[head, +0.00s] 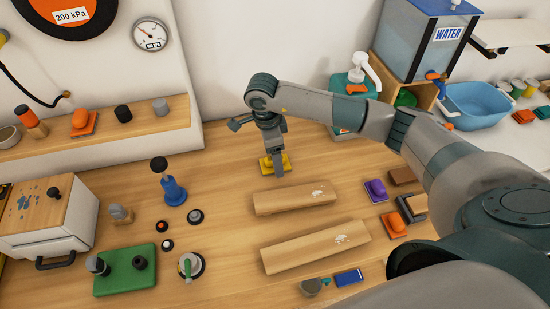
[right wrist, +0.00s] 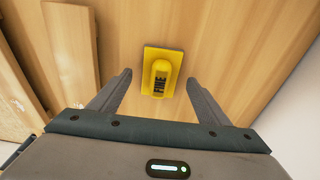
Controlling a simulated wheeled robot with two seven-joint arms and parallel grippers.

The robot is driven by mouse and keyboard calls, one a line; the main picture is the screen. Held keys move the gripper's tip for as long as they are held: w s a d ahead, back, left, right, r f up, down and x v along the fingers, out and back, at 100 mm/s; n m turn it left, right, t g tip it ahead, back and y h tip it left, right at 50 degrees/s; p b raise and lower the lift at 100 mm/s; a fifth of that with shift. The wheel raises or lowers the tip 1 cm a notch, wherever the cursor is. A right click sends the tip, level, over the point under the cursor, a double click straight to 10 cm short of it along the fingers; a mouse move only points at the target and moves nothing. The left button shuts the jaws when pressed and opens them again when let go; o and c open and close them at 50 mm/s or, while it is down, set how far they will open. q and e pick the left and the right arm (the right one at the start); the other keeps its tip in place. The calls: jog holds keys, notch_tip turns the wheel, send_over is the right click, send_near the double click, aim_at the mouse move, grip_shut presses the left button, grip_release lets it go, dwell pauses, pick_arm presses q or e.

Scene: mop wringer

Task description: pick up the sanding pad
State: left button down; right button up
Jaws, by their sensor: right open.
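A yellow sanding pad (head: 266,166) lies flat on the wooden bench, near the wall and behind two pale boards. The exact height above the pad is hard to tell. My left gripper is not in view.
Two pale boards (head: 316,247) lie in front of the yellow pad. Purple (head: 376,189) and orange (head: 394,224) pads lie to the right; another orange pad (head: 82,122) is on the left shelf. A blue-based tool (head: 173,190) stands left. Bare bench lies left of the yellow pad.

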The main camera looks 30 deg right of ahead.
jog(key=shift+d+f, duration=0.1)
jog(key=shift+f, duration=0.35)
jog(key=c, duration=1.2)
jog(key=shift+r, duration=0.1)
jog(key=shift+c, duration=0.2)
